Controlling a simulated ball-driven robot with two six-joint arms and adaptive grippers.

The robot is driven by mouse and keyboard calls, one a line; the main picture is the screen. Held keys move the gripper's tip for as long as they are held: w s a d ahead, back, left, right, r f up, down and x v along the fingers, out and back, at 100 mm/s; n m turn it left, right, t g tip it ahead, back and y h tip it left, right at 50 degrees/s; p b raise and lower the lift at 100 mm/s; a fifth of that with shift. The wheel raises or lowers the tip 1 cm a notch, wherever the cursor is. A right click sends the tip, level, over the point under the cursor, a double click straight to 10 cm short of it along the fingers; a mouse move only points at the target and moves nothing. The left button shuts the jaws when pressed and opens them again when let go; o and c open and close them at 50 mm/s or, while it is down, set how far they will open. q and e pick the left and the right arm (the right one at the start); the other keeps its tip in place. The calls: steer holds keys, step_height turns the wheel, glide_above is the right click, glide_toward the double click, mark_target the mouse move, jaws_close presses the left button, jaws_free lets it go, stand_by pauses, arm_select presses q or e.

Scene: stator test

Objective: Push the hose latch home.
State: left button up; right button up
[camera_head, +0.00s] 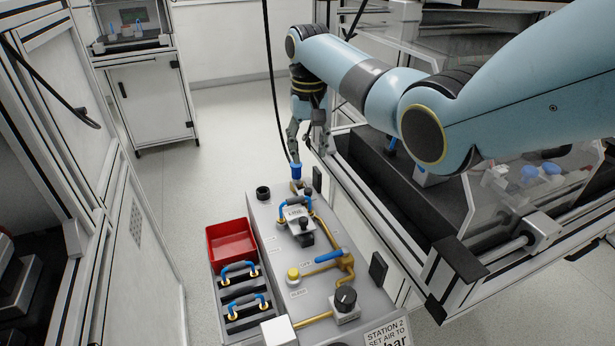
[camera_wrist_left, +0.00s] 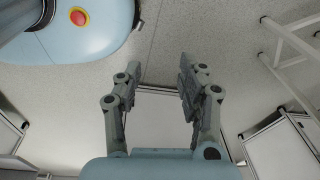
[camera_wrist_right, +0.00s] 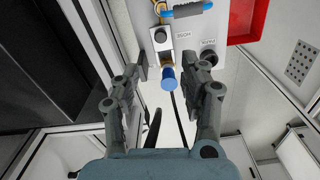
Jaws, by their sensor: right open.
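A black hose (camera_head: 272,80) hangs down to a blue hose end (camera_head: 296,172) at the far end of the grey station panel (camera_head: 262,222). In the right wrist view the blue hose end (camera_wrist_right: 168,78) sits at a brass fitting beside a small metal block with a black knob (camera_wrist_right: 160,36). I cannot tell which part is the latch or how far it is in. My right gripper (camera_head: 308,148) is open just above the hose end, its fingers on either side and apart from it. My left gripper (camera_wrist_left: 157,82) is open and empty over the floor, outside the head view.
A red bin (camera_head: 231,241) and blue-handled hose pieces (camera_head: 240,268) lie left. A framed machine (camera_head: 470,262) stands close on the right. Floor is free at left.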

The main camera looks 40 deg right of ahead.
steer(key=b, duration=0.1)
glide_above(308, 190)
step_height(308, 190, down, 4)
steer(key=shift+f, duration=0.1)
step_height(308, 190, down, 6)
steer(key=shift+r+b, duration=0.2)
steer(key=shift+b, duration=0.7)
steer(key=shift+w+f, duration=0.1)
steer(key=shift+f, duration=0.3)
steer(key=shift+c, duration=1.3)
arm_select(q)
steer(key=shift+g, duration=0.3)
steer(key=s+f, duration=0.2)
steer(key=f, duration=0.1)
steer(key=shift+s+a+f, duration=0.1)
steer(key=shift+s+a, duration=0.25)
arm_select(e)
jaws_close()
